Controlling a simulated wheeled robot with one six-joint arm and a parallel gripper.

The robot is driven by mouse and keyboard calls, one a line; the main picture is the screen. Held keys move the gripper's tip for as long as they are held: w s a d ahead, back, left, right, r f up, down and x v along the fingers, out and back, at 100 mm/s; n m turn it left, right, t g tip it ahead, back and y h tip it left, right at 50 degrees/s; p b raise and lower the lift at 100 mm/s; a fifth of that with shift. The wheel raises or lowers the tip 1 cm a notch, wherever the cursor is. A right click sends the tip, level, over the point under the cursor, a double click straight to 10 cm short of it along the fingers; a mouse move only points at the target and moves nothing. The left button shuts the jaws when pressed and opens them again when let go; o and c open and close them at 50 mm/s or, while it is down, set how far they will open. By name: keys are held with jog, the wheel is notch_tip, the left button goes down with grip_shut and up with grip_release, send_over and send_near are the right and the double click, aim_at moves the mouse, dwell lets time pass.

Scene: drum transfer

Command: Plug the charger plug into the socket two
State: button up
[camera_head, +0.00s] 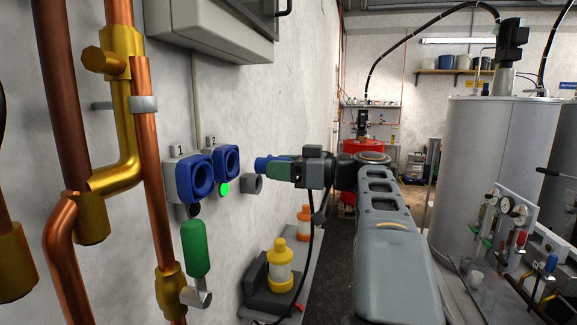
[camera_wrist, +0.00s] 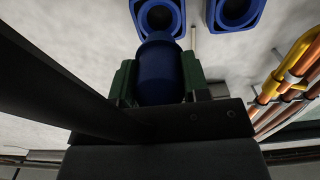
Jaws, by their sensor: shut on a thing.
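Socket two (camera_head: 228,165) is a blue round socket on the left wall, under the label 2. Socket one (camera_head: 194,182) is a like blue socket to its left, under the label 1. My gripper (camera_head: 280,169) is shut on the blue charger plug (camera_head: 262,164), whose free end points left toward the wall. A gap shows between plug and socket two in the head view. In the wrist view the plug (camera_wrist: 160,75) sits between green fingers, its tip overlapping the lower edge of a blue socket (camera_wrist: 158,16). The other socket (camera_wrist: 236,10) is to the right.
A green lamp (camera_head: 224,189) is lit below socket two. A grey round fitting (camera_head: 251,184) juts from the wall close by. Copper pipes (camera_head: 147,150) and a green-handled valve (camera_head: 195,248) stand at left.

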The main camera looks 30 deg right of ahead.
jog(key=shift+p+x, duration=1)
jog(key=shift+x, duration=1.3)
jog(key=shift+b, duration=1.5)
jog(key=shift+b+x, duration=0.55)
jog(key=shift+x, duration=1.25)
dwell(0.6)
jog(key=o, duration=1.3)
jog(key=shift+c, duration=0.2)
jog(key=b, duration=0.3)
send_near(261, 165)
jog(key=shift+w+d+f, duration=0.15)
jog(key=shift+w+d, duration=0.05)
jog(key=shift+w, duration=0.2)
jog(key=shift+w+d+f, duration=0.15)
jog(key=shift+w, duration=0.2)
